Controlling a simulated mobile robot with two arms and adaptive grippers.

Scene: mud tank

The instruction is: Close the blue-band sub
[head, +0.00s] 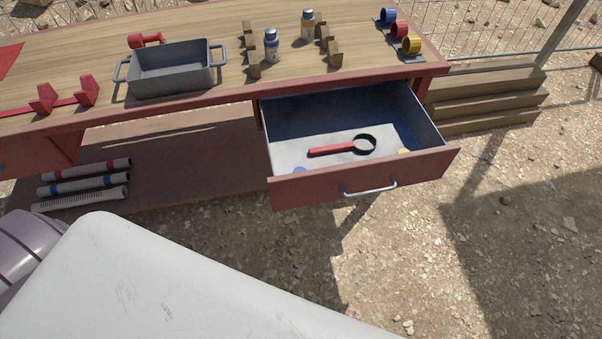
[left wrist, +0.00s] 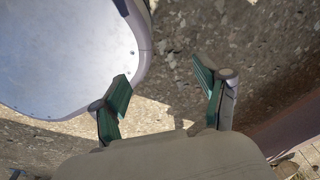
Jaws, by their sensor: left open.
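A grey tube with blue bands (head: 83,185) lies on the low shelf under the table. It lies between a tube with red bands (head: 86,169) and a paler tube with dark marks (head: 80,199). A blue ring-shaped piece (head: 388,16) sits with a red one (head: 399,29) and a yellow one (head: 411,45) on a small rack at the table's right end. I cannot tell which blue piece is the sub. My left gripper (left wrist: 162,88) shows in the left wrist view, open and empty above gravel. My right gripper is not in view.
An open drawer (head: 367,179) juts out from the table, holding a red-handled ring tool (head: 343,146). On the table stand a grey tub (head: 172,76), two small bottles (head: 271,47) and wooden racks (head: 329,48). Wooden steps (head: 485,97) are at right. Gravel ahead is clear.

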